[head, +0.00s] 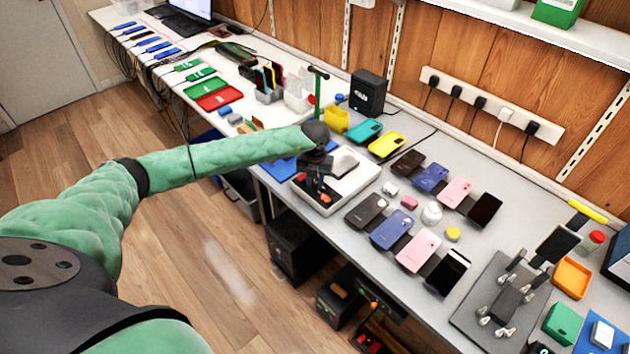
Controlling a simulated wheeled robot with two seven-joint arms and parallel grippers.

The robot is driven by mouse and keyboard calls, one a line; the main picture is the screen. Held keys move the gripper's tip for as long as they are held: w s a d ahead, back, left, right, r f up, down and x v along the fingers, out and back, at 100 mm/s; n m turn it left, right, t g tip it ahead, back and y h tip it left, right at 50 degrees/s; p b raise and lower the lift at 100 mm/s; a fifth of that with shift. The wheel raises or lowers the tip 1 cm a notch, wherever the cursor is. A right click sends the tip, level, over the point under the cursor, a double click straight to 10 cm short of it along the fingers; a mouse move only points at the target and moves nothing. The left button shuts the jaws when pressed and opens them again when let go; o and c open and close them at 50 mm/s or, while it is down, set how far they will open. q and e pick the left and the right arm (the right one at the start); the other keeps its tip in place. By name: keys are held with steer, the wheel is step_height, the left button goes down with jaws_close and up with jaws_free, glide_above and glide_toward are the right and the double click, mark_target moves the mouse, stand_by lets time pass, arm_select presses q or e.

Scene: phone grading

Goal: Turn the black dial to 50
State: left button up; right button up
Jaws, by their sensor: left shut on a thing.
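A white box-shaped device (357,183) with a dark front panel stands near the front edge of the grey bench. My left arm reaches across from the left. My left gripper (316,188) is over the left part of this device, pointing down, with its jaws shut on what appears to be the black dial. The gripper hides the dial and its scale, so I cannot read its setting. A small red part shows beside the fingers on the device. My right gripper is not in view.
Several phones, such as a pink one (418,250), lie to the right of the device. A blue mat (283,168) lies on its left. A black speaker-like box (368,92) and yellow container (335,121) stand behind. A phone stand plate (478,300) is at right.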

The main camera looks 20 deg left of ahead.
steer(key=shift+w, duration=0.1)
arm_select(q)
steer(key=n+b, duration=0.3)
steer(key=n, duration=0.1)
steer(key=shift+f+n+b, duration=0.15)
steer(key=shift+n+b, duration=0.15)
steer(key=shift+n, duration=0.1)
steer(key=n+b, duration=0.3)
steer(key=n, duration=0.9)
steer(key=shift+b, duration=0.35)
steer(key=shift+r+n, duration=0.2)
steer(key=shift+n, duration=1.2)
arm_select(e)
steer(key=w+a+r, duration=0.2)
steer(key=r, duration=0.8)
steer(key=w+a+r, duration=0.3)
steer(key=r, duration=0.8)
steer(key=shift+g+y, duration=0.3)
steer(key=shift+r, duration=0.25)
arm_select(q)
steer(key=o, duration=1)
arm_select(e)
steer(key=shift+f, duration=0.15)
